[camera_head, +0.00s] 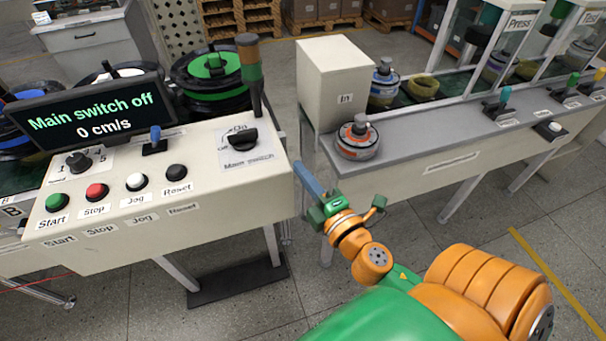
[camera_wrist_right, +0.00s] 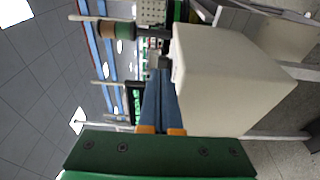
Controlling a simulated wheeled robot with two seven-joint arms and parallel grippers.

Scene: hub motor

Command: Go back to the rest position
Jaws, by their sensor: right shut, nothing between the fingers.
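My right gripper (camera_head: 306,180) is in the middle of the head view, in front of the gap between the control console (camera_head: 180,215) and the line's bench (camera_head: 450,132). Its blue fingers are together with nothing between them, and they also show in the right wrist view (camera_wrist_right: 160,100). The fingers look close to the console's right end; I cannot tell whether they touch it. My left gripper is out of view. The console's display (camera_head: 90,115) reads "Main switch off" and "0 cm/s". The main switch (camera_head: 238,140) is a black knob on the console's right part.
A hub motor (camera_head: 358,138) sits on the bench beside the white "In" box (camera_head: 335,85). The console carries Start, Stop, Jog and Reset buttons (camera_head: 97,191) and a signal tower (camera_head: 250,70). Open grey floor (camera_head: 400,210) lies below the bench.

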